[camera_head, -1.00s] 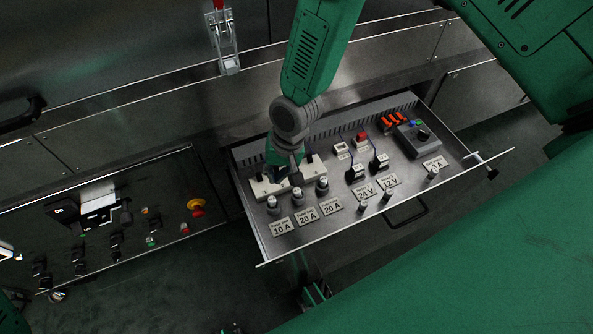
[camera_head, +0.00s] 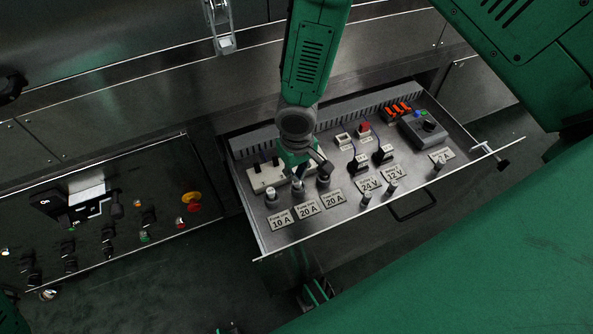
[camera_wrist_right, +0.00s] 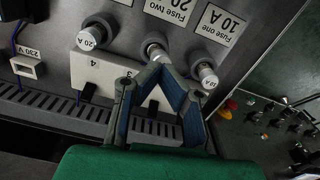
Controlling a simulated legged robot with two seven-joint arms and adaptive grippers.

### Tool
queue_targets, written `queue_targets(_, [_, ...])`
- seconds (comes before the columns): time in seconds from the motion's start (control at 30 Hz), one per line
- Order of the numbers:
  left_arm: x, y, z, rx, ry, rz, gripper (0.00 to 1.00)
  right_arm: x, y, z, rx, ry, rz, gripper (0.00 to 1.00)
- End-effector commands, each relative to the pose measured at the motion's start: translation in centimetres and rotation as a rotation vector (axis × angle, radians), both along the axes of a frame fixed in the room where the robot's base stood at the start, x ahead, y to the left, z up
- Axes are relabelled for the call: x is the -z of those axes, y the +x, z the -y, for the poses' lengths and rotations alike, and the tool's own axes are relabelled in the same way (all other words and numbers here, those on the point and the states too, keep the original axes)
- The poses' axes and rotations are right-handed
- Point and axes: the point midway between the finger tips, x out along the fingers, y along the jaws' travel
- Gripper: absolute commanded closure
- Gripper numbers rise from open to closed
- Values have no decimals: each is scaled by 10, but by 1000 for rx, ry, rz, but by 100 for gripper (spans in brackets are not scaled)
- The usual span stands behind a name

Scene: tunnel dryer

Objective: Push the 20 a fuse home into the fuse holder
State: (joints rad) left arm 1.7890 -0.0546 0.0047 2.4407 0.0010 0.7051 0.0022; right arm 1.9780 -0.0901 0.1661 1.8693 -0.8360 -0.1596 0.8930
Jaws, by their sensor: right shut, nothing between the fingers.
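The middle 20 A fuse (camera_head: 298,186) stands in its grey fuse holder (camera_head: 299,197) behind the Fuse two label. Its pale cap (camera_wrist_right: 157,52) also shows in the right wrist view, just beyond the fingers. My right gripper (camera_head: 308,171) is shut and empty, low over the drawer by the middle and right fuses; in its wrist view the blue-padded fingers (camera_wrist_right: 160,76) lie close to the middle fuse. I cannot tell whether they touch it, nor how deep it sits.
A 10 A fuse (camera_head: 272,199) stands to the left and another 20 A fuse (camera_head: 324,175) to the right. A white block (camera_head: 266,178) lies behind them. Relays (camera_head: 361,163) and a grey box (camera_head: 424,128) stand farther right. The drawer's front edge (camera_head: 330,219) is clear.

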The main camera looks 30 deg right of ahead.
Motion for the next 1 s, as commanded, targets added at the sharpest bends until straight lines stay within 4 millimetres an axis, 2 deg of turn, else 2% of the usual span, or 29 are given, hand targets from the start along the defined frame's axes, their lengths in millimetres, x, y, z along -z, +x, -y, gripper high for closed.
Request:
queue_targets(0.03, [8,0,0,0,0,0,60,8,0,0,-1,0,0,100])
queue_targets(0.1, [10,0,0,0,0,0,60,10,0,0,-1,0,1,100])
queue_targets(0.53, [9,0,0,0,0,0,60,10,0,0,0,1,1,100])
queue_targets(1.0, [14,0,0,0,0,0,60,20,0,-1,0,2,-1,100])
